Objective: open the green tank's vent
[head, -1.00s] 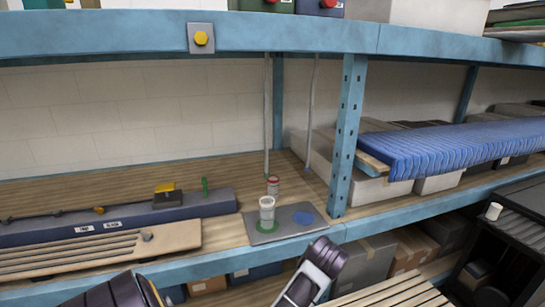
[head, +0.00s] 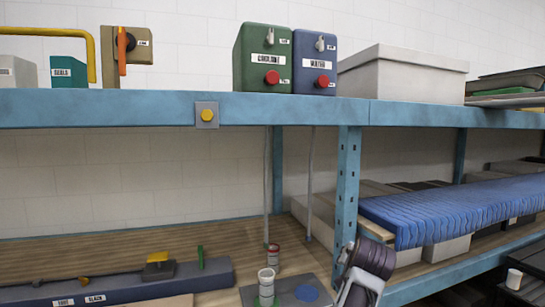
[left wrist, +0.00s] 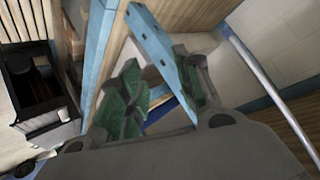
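The green tank (head: 252,55) stands on the upper blue shelf, with a white label reading something like "COOLANT". A small grey lever (head: 270,37) sits near its top and a round red knob (head: 271,77) below. A blue tank (head: 301,65) with a similar lever and knob touches or nearly touches its right side. Which fitting is the vent is not written legibly. My left gripper (left wrist: 160,95) shows in the left wrist view with its green-padded fingers apart and nothing between them. It is near a blue shelf post (left wrist: 158,45). My right gripper's fingers are not seen.
Two thin grey pipes (head: 267,185) run down below the tanks. The shelf's blue front beam (head: 300,110) and a grey box (head: 400,75) border the tanks.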

